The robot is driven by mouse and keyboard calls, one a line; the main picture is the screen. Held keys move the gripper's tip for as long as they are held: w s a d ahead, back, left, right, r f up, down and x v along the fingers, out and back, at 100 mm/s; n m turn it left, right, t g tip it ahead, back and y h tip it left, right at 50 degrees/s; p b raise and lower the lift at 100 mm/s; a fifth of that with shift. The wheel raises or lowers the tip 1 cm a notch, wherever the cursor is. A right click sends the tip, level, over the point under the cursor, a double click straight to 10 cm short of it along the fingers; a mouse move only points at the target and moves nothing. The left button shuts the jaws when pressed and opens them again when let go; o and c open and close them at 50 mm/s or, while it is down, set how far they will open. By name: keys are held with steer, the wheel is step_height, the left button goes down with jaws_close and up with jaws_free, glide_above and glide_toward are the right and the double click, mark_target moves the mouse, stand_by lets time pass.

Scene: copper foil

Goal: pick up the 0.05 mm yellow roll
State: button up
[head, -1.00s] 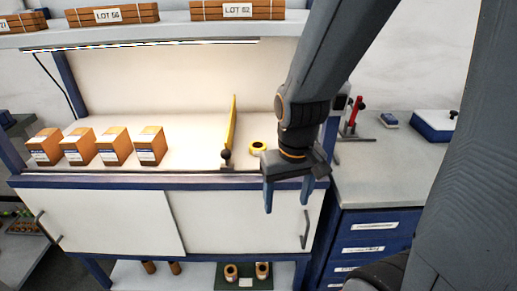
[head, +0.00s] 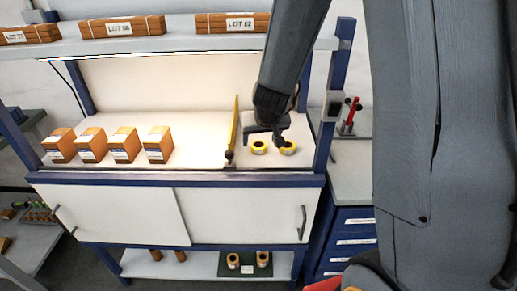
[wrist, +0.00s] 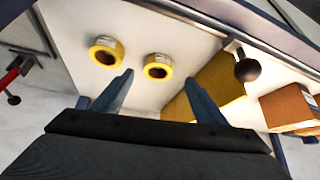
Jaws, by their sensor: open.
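Two yellow rolls lie on the bench top, right of the yellow upright divider (head: 235,130) in the head view. One roll (head: 259,152) is nearer the divider; the other roll (head: 289,152) is further right. In the wrist view the order is reversed: the roll near the divider (wrist: 157,60) is in the middle and the other roll (wrist: 108,43) is left. Any thickness marking is too small to read. My gripper (head: 264,136) is open and empty, above and just behind the rolls; its two fingers (wrist: 158,79) point toward the nearer-divider roll, apart from it.
Several orange-brown boxes (head: 124,146) stand left of the divider, which ends in a black knob (wrist: 247,70). A shelf (head: 180,43) with LOT stacks hangs above. A blue post (head: 335,100) bounds the right side. A red-handled tool (head: 350,115) stands on the side counter.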

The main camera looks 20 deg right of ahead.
mark_target(259, 142)
steer(key=b+x, duration=0.2)
steer(key=x, duration=0.3)
steer(key=shift+w+d, duration=0.15)
steer(key=shift+w, duration=0.1)
steer(key=c, duration=1.2)
steer(key=shift+r, duration=0.1)
